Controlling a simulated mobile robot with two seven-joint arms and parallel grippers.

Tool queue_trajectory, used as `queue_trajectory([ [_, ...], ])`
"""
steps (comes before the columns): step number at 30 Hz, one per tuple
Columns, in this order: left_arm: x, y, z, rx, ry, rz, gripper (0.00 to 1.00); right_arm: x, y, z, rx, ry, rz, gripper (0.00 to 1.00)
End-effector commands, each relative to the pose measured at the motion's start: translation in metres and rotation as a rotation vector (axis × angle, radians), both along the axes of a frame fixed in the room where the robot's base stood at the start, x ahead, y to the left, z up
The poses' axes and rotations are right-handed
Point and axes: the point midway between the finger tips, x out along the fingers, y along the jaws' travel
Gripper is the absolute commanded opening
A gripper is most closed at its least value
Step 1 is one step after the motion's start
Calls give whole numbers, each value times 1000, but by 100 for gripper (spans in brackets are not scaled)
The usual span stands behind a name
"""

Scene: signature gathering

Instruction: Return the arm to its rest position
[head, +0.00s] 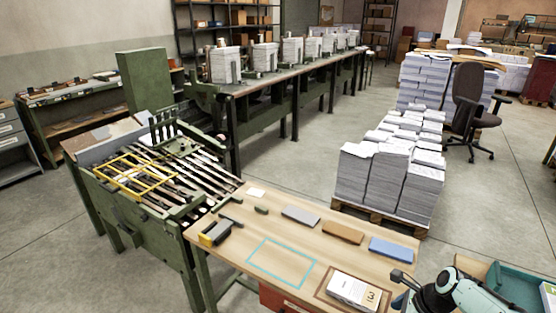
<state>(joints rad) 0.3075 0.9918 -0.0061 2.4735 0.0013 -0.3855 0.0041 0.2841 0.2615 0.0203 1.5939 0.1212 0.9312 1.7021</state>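My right arm enters at the bottom right corner of the head view, with pale teal and black links. The dark end part of my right gripper (403,281) is beside the right edge of the wooden table (236,270), right of a white stack marked 3 (352,290). Its fingers are too small and blurred to tell open from shut, and I see nothing held in it. My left arm and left gripper are not in view.
The table carries a teal outlined rectangle (282,262) and grey (300,215), brown (343,232) and blue (391,249) blocks. A green machine (150,230) adjoins its left. Paper stacks (391,180) stand on a pallet behind. A teal tray (518,287) is at right.

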Motion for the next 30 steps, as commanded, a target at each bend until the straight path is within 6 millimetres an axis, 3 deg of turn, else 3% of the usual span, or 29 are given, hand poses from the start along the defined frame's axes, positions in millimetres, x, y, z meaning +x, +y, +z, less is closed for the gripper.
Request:
queue_trajectory([
  [1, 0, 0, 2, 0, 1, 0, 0, -2, 4, -11, -2, 6, 27, 100],
  [3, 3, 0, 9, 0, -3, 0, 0, -11, 18, -58, -32, -3, 169, 100],
  [5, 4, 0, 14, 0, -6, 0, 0, -21, 29, -92, -57, -20, 287, 100],
  [8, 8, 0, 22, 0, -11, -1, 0, -49, 52, -149, -90, -48, 506, 100],
  [12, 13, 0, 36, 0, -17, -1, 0, -113, 92, -218, -119, -107, 875, 100],
  [15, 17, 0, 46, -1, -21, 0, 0, -170, 122, -249, -123, -171, 1153, 100],
  [18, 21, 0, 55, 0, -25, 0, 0, -221, 146, -263, -116, -241, 1392, 100],
  [22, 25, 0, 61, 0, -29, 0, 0, -265, 165, -265, -108, -317, 1598, 100],
  [25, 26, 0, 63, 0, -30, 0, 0, -280, 171, -264, -107, -350, 1675, 100],
  [30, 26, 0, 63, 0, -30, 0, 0, -282, 172, -264, -108, -357, 1691, 100],
])
